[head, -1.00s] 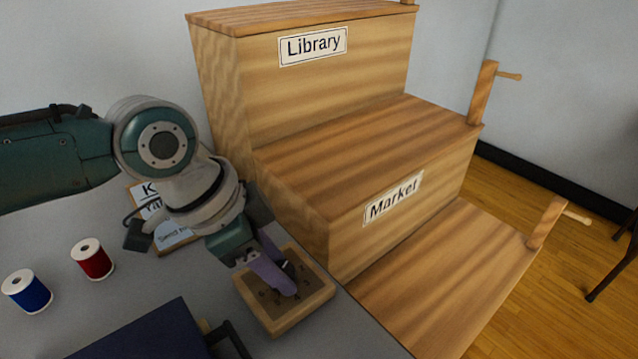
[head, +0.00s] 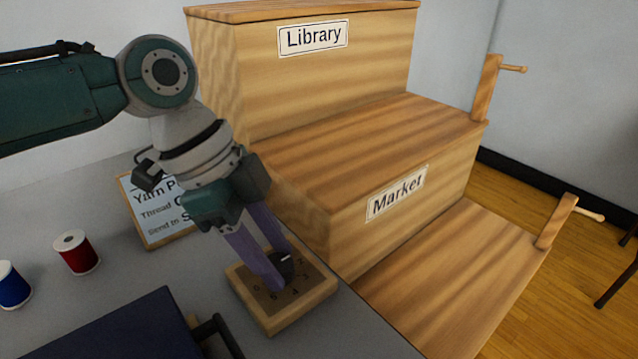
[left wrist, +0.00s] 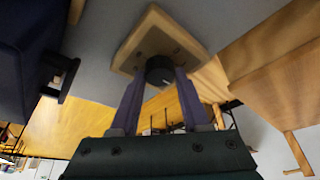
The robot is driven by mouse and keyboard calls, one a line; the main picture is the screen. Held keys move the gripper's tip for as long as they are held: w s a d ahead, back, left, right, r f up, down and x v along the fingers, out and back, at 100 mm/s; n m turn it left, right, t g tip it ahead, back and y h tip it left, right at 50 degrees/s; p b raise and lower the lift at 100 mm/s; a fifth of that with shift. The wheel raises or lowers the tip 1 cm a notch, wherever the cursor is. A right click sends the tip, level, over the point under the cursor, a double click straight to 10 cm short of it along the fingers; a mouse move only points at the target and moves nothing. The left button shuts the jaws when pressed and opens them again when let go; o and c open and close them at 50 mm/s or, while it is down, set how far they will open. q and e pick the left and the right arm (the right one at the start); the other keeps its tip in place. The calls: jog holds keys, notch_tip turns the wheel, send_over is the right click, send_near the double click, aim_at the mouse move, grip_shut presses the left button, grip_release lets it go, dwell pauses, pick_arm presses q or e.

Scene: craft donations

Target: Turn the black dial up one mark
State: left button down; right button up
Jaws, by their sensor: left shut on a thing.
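The black dial (head: 286,264) sits on a square wooden base (head: 272,322) with a dark numbered face, on the grey table. A white pointer line shows on the dial's top, toward the upper right of the face. My left gripper (head: 277,268) has its purple fingers shut around the dial from above. In the left wrist view the dial (left wrist: 160,70) is between the two fingertips, and the wooden base (left wrist: 150,28) lies beyond it. The fingers partly hide the dial and some numbers in the head view. My right gripper is not in view.
Stepped wooden boxes labelled Library (head: 312,37) and Market (head: 398,193) stand close behind and right of the dial. A sign (head: 155,212), a red spool (head: 76,253), a blue spool (head: 13,286) and a dark blue box (head: 130,330) are to the left.

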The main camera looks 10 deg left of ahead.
pick_arm(q)
jog(key=shift+c, duration=1.9)
grip_release()
jog(key=p+v, duration=0.2)
jog(key=v, duration=0.8)
